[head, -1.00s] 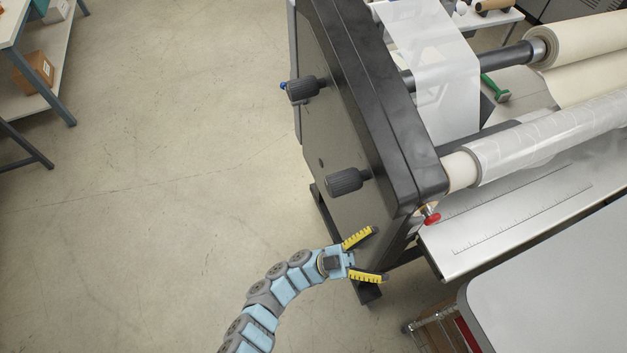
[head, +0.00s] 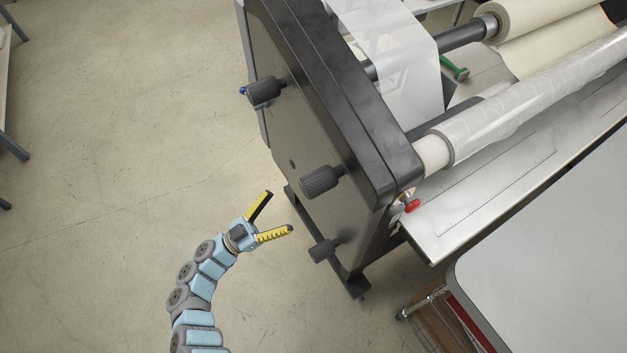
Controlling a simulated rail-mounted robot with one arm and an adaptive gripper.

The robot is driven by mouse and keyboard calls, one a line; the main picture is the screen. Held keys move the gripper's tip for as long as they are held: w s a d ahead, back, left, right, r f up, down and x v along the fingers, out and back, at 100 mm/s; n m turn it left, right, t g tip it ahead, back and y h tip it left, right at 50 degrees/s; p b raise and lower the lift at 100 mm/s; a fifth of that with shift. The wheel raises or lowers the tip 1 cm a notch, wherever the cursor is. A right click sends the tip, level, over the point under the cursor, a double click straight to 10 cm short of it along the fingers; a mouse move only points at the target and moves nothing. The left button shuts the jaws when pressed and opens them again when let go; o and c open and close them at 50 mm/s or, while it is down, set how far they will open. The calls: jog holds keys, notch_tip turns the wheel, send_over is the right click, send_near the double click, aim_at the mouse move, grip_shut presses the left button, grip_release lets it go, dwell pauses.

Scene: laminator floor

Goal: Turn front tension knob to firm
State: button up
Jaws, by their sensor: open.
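Several dark ribbed knobs stick out from the left side panel of the black laminator (head: 345,95). An upper knob (head: 262,92) has a small blue tip beside it. A middle knob (head: 320,180) sits near the panel's front. A smaller lower knob (head: 324,250) sits below it. I cannot tell from any label which is the front tension knob. My gripper (head: 281,212) is open and empty, its yellow-marked fingers spread. In the picture it is left of the middle and lower knobs, apart from both.
A red-handled part (head: 411,206) is at the machine's front corner. The grey table (head: 550,250) fills the lower right, beside a wire cart (head: 425,305). Film rolls (head: 540,100) lie across the machine. The floor (head: 110,170) to the left is clear.

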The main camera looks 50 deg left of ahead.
aim_at(304, 191)
jog(key=p+x, duration=0.2)
jog(key=x, duration=0.8)
jog(key=shift+r, duration=0.15)
jog(key=shift+x, duration=0.8)
jog(key=c, duration=1.2)
